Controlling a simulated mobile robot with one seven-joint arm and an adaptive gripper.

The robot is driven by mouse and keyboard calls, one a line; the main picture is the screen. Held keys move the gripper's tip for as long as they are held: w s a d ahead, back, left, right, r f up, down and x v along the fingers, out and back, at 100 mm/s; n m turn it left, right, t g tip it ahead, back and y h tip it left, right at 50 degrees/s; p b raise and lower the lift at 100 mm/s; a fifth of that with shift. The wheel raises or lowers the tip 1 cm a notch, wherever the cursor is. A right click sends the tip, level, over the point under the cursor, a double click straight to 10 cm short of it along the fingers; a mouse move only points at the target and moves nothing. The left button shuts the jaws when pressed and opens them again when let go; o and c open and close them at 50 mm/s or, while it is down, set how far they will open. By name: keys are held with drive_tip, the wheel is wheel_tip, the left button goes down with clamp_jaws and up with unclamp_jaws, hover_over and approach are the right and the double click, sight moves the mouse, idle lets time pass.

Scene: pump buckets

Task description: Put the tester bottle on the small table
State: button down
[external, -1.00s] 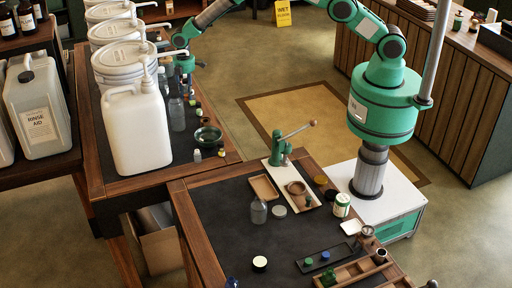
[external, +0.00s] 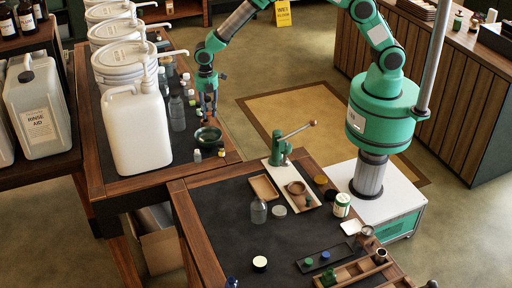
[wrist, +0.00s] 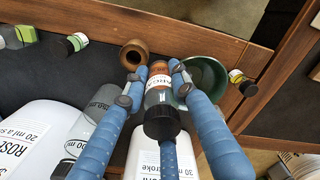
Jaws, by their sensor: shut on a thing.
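A small bottle with a dark cap and an orange-and-white label (wrist: 158,82) is between the fingers of my gripper (wrist: 156,72) in the wrist view; I take it to be the tester bottle. My gripper is shut on it. In the external view my gripper (external: 209,112) points down over the long left bench, just above the green bowl, and the held bottle is hard to make out there. The front table (external: 215,200), with a dark top and wooden rim, which may be the small table, stands nearer the camera.
A green bowl (wrist: 207,80) and a brown cup (wrist: 133,53) are close by. White pump jugs (external: 135,130) and a clear bottle (external: 177,115) line the bench. The front table holds a green press (external: 278,150), trays and jars; its left part is mostly bare.

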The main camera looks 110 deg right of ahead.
drive_tip(key=s+a+r+n+p, duration=0.1)
drive_tip(key=a+n, duration=0.2)
drive_tip(key=a, duration=1.3)
drive_tip(key=s+a+n+p, duration=0.1)
drive_tip(key=s+a+n, duration=0.15)
drive_tip(key=a, duration=1.35)
drive_tip(key=s+a+n+p, duration=0.1)
drive_tip(key=s+a, duration=0.4)
drive_tip(key=a, duration=0.6)
drive_tip(key=s+a+r+n+p, duration=0.1)
drive_tip(key=s+a, duration=0.5)
drive_tip(key=a, duration=0.6)
drive_tip(key=s+a+n+p, duration=0.2)
drive_tip(key=s+a+n, duration=0.2)
drive_tip(key=a, duration=0.8)
drive_tip(key=shift+s+r, duration=0.25)
drive_tip(key=shift+s, duration=0.45)
drive_tip(key=shift+f, duration=3.1)
drive_tip(key=shift+f+b, duration=0.45)
drive_tip(key=shift+f, duration=1.45)
